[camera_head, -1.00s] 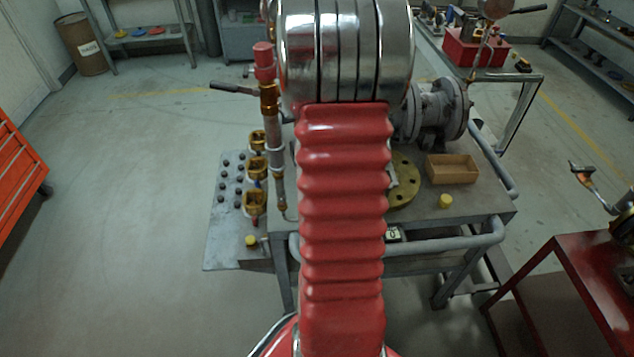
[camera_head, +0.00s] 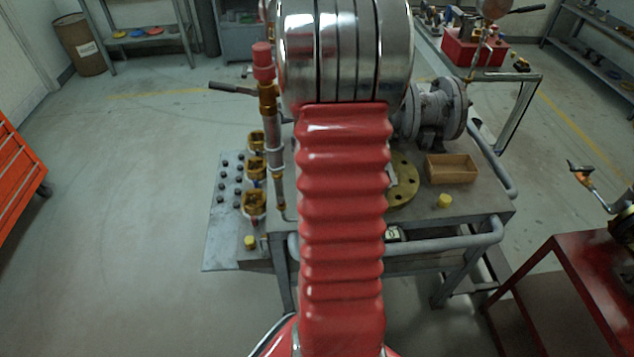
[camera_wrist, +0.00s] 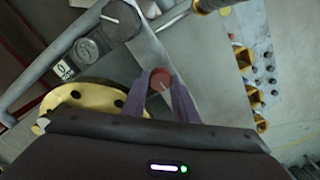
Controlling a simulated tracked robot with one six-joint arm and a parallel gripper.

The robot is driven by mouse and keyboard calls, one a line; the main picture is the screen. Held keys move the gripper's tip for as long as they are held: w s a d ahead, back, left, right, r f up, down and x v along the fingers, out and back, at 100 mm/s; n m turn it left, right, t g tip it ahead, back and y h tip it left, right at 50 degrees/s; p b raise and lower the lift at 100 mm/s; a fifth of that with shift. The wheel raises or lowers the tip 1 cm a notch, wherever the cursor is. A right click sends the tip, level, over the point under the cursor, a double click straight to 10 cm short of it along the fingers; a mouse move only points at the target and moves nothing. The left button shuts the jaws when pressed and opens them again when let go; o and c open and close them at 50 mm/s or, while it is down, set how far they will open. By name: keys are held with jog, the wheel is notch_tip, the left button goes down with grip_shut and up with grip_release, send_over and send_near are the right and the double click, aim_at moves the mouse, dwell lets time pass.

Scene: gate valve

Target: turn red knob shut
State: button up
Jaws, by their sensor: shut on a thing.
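The red knob (camera_wrist: 161,82) shows in the wrist view as a small round red end with a pale line across it. My gripper (camera_wrist: 162,92) has its two purple-grey fingers on either side of the knob and is shut on it. The knob's base and stem are hidden behind my gripper. In the head view my arm covers the middle of the bench, so the knob and my gripper are not seen there.
A grey bench (camera_head: 465,215) carries a yellow flange (camera_head: 403,180), a wooden box (camera_head: 451,168), a yellow cap (camera_head: 444,201) and a grey flanged valve body (camera_head: 437,112). A red-topped pipe (camera_head: 264,70) stands left of my arm. A red table (camera_head: 575,275) is at right.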

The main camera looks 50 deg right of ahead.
jog(key=shift+m, duration=0.5)
jog(key=o, duration=1.1)
jog(key=shift+c, duration=0.2)
notch_tip(320, 180, up, 14)
jog(key=shift+s+f, duration=0.15)
dwell(0.6)
